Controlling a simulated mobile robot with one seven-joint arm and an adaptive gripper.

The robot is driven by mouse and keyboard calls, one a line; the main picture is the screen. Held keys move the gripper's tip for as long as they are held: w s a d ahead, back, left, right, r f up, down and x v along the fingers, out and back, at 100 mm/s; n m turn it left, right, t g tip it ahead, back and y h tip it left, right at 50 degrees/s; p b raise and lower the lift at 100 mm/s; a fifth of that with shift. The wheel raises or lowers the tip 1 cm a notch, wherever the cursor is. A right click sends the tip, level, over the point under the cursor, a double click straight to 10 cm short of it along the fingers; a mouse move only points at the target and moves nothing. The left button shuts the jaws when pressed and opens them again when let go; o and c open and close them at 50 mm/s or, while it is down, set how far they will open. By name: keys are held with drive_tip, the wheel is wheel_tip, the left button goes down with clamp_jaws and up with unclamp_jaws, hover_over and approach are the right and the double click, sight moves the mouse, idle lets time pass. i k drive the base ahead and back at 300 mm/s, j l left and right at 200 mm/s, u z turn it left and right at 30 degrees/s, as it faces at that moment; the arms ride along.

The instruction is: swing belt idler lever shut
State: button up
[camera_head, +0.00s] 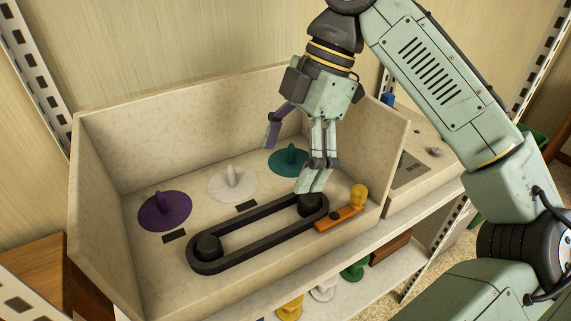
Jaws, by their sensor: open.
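The belt idler lever (336,219) is a flat orange bar with an upright yellow knob (358,196) at its right end. It lies at the front right of the open beige box, beside the right end of the black belt (258,236). The belt loops around two dark pulleys, the left one (207,246) in clear view. My gripper (289,170) is open and empty above the box floor. One finger is just above the right pulley, left of the knob; the other is farther left and higher. Whether the near finger touches the pulley or belt I cannot tell.
Purple (165,211), white (232,184) and teal (289,160) discs with upright grips sit behind the belt. The box walls (100,200) rise at left, back and right. A beige panel (425,150) stands to the right. Coloured pieces lie on a lower shelf.

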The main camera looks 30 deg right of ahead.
sight(358, 197)
drive_tip(key=k, duration=1.5)
